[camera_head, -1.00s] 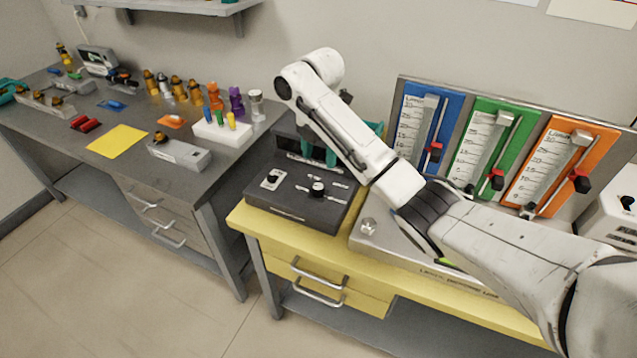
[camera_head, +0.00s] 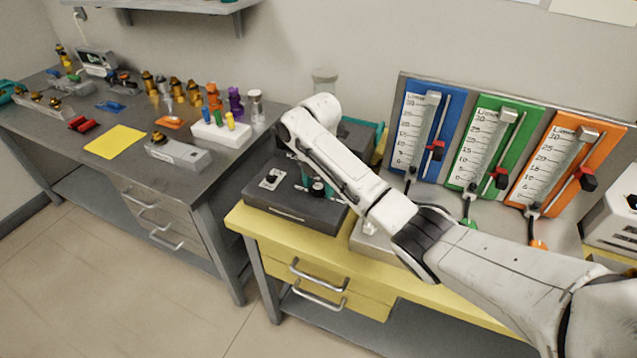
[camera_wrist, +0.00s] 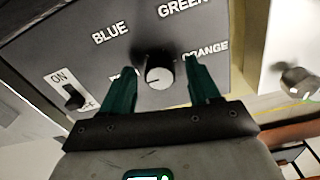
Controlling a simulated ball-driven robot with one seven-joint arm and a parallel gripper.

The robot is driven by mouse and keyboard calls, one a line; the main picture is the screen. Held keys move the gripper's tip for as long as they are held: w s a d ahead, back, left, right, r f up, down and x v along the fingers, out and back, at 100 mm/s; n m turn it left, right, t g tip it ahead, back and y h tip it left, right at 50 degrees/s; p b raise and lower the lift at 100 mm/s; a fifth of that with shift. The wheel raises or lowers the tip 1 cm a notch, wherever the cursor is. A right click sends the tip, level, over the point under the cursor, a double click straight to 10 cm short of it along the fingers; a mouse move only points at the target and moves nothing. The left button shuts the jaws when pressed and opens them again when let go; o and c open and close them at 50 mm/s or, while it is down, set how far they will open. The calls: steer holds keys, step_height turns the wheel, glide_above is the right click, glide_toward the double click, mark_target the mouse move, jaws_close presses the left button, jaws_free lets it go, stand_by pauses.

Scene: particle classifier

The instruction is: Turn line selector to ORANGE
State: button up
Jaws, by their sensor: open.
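The line selector is a black knob with a pale face (camera_wrist: 158,76) on a dark control box (camera_head: 282,207). In the wrist view, BLUE, GREEN and ORANGE are printed around it, and another label is partly hidden by the left finger. Which label the knob points to is hard to tell. My gripper (camera_wrist: 160,88) is open, with one teal finger on each side of the knob. No clear contact shows. In the head view my gripper (camera_head: 317,187) is low over the box, and my arm partly covers it.
An ON/OFF switch (camera_wrist: 73,97) is left of the knob in the wrist view. The box stands on a yellow bench (camera_head: 262,227). Blue (camera_head: 449,123), green (camera_head: 514,122) and orange (camera_head: 606,145) gauge panels stand at right. A grey table (camera_head: 215,165) with small parts is at left.

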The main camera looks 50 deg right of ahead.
steer(key=shift+c, duration=0.2)
steer(key=c, duration=1)
